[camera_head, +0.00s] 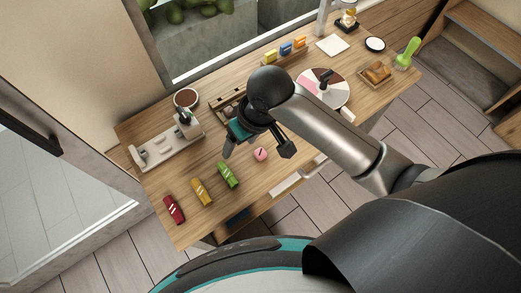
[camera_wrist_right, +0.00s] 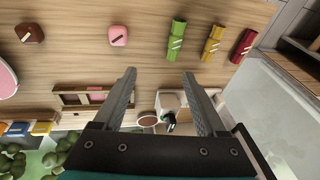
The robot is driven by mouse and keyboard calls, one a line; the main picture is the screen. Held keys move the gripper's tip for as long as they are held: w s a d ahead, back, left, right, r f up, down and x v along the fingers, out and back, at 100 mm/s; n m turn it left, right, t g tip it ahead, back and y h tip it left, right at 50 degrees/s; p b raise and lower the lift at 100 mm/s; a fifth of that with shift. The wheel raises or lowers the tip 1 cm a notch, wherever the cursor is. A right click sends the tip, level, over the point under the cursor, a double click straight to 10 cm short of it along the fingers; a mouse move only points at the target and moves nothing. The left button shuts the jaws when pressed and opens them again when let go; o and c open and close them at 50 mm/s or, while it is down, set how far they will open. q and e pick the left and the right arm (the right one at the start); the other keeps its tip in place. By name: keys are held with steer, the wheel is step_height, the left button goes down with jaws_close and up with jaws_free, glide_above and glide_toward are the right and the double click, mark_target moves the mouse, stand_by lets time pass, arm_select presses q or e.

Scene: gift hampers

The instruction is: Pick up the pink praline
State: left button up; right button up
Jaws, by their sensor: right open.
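The pink praline (camera_head: 261,154) is a small rounded block with a dark mark on top, lying on the wooden table (camera_head: 250,195). It also shows in the right wrist view (camera_wrist_right: 118,36), beyond the fingertips and a little left of the gap between them. My right gripper (camera_head: 257,151) is open and empty above the table, with the praline showing between its fingers in the head view. Its spread fingers also show in the right wrist view (camera_wrist_right: 158,75). The praline is apart from both fingers there. My left gripper is not in view.
Green (camera_head: 228,174), yellow (camera_head: 202,191) and red (camera_head: 174,209) wrapped bars lie at the front left. A brown praline (camera_wrist_right: 29,33) lies left of the pink one in the wrist view. A compartment box (camera_wrist_right: 85,96) and a round sectioned board (camera_head: 335,84) stand nearby.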

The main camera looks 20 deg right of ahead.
steer(key=w+d+r+g+h, duration=0.1)
steer(key=w+d+r+h, duration=0.1)
steer(key=d+r, duration=0.25)
steer(key=b, duration=0.1)
glide_above(261, 152)
steer(key=shift+g+h, duration=0.3)
steer(key=shift+h, duration=0.1)
steer(key=f, duration=0.9)
steer(key=shift+w+a+f, duration=0.2)
steer(key=shift+a, duration=0.05)
steer(key=shift+s+d+f+b, duration=0.1)
steer(key=shift+f+b, duration=0.25)
steer(key=shift+f, duration=1)
steer(key=shift+s+d+f+b, duration=0.1)
steer(key=shift+f+b, duration=0.2)
steer(key=shift+f, duration=1)
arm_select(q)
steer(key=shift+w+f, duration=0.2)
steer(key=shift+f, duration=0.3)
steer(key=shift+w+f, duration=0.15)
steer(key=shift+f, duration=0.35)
arm_select(e)
jaws_close()
